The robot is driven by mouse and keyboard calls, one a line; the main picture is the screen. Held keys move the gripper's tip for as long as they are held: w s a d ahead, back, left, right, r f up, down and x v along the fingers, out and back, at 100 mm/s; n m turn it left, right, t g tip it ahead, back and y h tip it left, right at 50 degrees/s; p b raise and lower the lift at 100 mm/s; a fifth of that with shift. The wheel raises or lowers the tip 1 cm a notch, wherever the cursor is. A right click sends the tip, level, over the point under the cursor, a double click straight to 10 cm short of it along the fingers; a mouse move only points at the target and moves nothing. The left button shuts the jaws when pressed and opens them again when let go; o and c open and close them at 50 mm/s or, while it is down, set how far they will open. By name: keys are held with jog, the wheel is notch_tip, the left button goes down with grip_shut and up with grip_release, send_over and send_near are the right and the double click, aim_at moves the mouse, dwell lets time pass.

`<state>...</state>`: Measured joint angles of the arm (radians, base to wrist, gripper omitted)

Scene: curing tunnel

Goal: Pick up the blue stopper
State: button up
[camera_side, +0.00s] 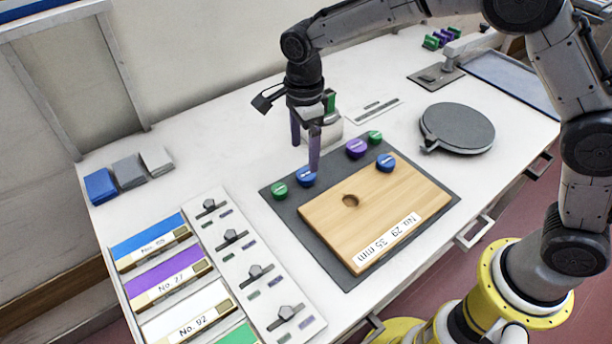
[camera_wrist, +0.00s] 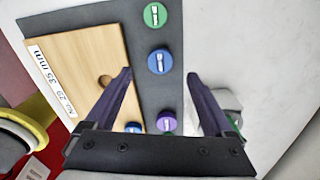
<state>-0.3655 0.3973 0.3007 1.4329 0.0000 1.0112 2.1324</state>
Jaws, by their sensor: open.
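Two blue stoppers are in view. One blue stopper (camera_side: 306,178) stands on the dark mat (camera_side: 284,212) at its far left, just off the wooden board; in the wrist view this blue stopper (camera_wrist: 159,61) lies between and slightly beyond my fingertips. The other blue stopper (camera_side: 386,161) is at the board's far right corner; it also shows in the wrist view (camera_wrist: 133,127), partly hidden by my gripper. My gripper (camera_side: 305,155) is open and empty, pointing down just above the left blue stopper. Whether a finger touches it, I cannot tell.
A green stopper (camera_side: 279,189) stands close left of the nearer blue one. A purple stopper (camera_side: 356,147) and another green one (camera_side: 375,137) stand to the right. The wooden board (camera_side: 330,225) has one hole. A round grey plate (camera_side: 458,127) lies right; labelled bins (camera_side: 160,278) stand front left.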

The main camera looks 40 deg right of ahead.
aim_at(304, 174)
jog(key=shift+f, duration=3.5)
grip_shut()
jog(key=shift+r, duration=0.1)
